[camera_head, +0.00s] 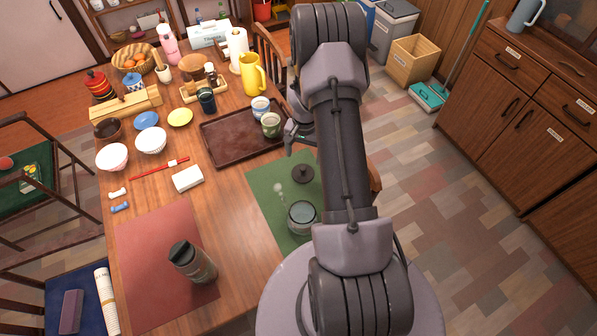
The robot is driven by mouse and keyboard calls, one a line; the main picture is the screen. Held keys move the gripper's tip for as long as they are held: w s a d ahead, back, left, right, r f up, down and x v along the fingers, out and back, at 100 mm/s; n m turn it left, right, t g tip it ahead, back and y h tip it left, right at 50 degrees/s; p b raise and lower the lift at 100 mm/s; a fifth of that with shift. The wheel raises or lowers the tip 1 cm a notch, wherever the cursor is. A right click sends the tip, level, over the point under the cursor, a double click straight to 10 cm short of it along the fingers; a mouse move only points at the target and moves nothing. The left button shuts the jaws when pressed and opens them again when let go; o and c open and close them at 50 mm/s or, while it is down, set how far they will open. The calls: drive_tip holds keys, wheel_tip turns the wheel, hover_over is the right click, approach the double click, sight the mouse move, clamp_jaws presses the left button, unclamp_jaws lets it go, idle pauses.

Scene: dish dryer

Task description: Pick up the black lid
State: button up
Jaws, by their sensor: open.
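The black lid (303,174) lies on the green mat (262,178), with a knob on its upper side. It is just behind a glass jar (302,216) that stands on the same mat. My gripper (291,143) is open and empty, beyond the lid near the right end of the brown tray. It appears apart from the lid. My arm hides part of the gripper and the right part of the mat.
The brown tray (222,146) holds two small cups at its right side. A tumbler (192,262) stands on the red mat (140,235). A white block (187,179) and a red stick (160,167) lie left of the green mat. Bare wood lies between the mats.

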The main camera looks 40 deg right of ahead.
sight(303, 168)
wheel_tip(303, 168, down, 9)
drive_tip(key=b, duration=0.2)
drive_tip(key=shift+w+b, duration=0.1)
drive_tip(key=shift+b, duration=0.25)
drive_tip(key=shift+r, duration=0.2)
drive_tip(key=shift+c, duration=0.4)
